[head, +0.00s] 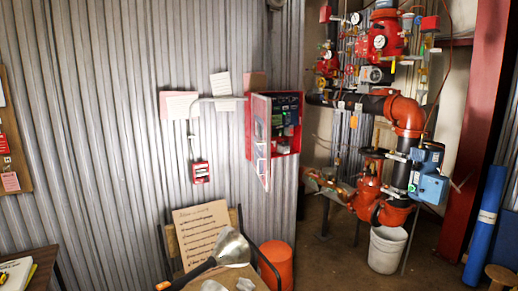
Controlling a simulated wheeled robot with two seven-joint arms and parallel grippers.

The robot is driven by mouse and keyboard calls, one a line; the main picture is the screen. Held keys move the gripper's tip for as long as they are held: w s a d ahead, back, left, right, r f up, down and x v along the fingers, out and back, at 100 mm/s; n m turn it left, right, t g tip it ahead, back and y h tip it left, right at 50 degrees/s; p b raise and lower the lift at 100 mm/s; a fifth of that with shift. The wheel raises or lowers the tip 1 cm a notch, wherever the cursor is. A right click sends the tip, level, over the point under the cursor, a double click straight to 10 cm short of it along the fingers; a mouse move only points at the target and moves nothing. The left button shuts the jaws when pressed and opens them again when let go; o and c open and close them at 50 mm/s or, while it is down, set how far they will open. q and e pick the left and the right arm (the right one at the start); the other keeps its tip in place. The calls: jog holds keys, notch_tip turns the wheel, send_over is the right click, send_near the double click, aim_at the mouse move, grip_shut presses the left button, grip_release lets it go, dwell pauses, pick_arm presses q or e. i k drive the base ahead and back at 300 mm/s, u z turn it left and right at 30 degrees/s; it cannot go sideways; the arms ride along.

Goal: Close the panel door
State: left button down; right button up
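The red panel box (285,145) is mounted on the corrugated wall at the centre of the head view. Its door (261,150) stands open, swung out toward me from the left side of the box and seen at a steep angle. The door has a red frame with a pale pane. Dark electronics with small lights (284,118) show inside the box to the right of the door. Neither of my grippers is in view.
Red pipes and valves (408,115) stand right of the panel. Below it are an orange bin (276,262), a chair holding a handwritten sign (203,235), and a black-handled tool (200,270). A white bucket (387,249) stands on the floor.

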aim_at(261, 105)
jog(key=u, duration=0.05)
jog(key=k, duration=0.5)
jog(key=z, duration=0.8)
jog(key=i, duration=2.2)
jog(key=u, duration=0.1)
